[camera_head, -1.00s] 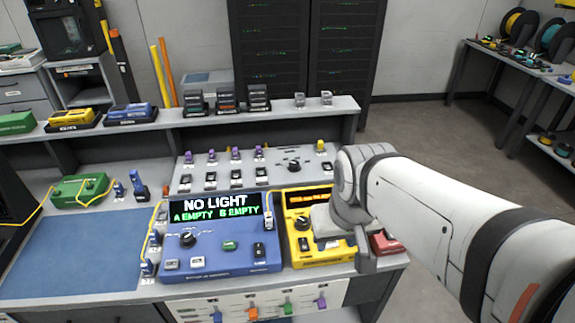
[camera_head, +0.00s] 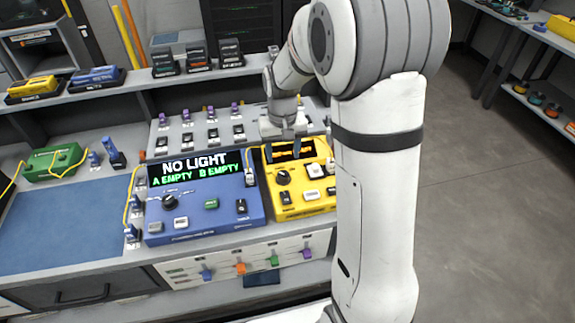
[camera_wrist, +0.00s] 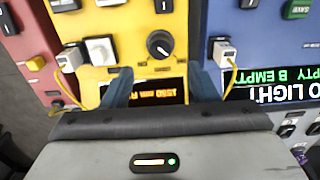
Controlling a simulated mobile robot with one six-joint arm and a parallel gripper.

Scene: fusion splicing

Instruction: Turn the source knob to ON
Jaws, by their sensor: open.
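The yellow box (camera_head: 302,206) stands on the bench and carries the likely source knob (camera_head: 283,177), a round black dial with a white pointer mark. In the wrist view the knob (camera_wrist: 160,44) appears upside down on the yellow panel, its mark pointing to the lower right; I cannot read an ON label. My gripper (camera_head: 284,150) hangs over the back of the yellow box, near its display. In the wrist view the gripper (camera_wrist: 161,84) is open and empty, its blue fingers on either side of the display, with the knob just beyond the fingertips, not between them.
A blue box (camera_head: 205,222) reading NO LIGHT stands left of the yellow one with its own black knob (camera_head: 170,202). White plugs with yellow cables (camera_wrist: 224,52) flank the yellow panel. A red box (camera_wrist: 25,45) adjoins it. Small switches fill the panel behind.

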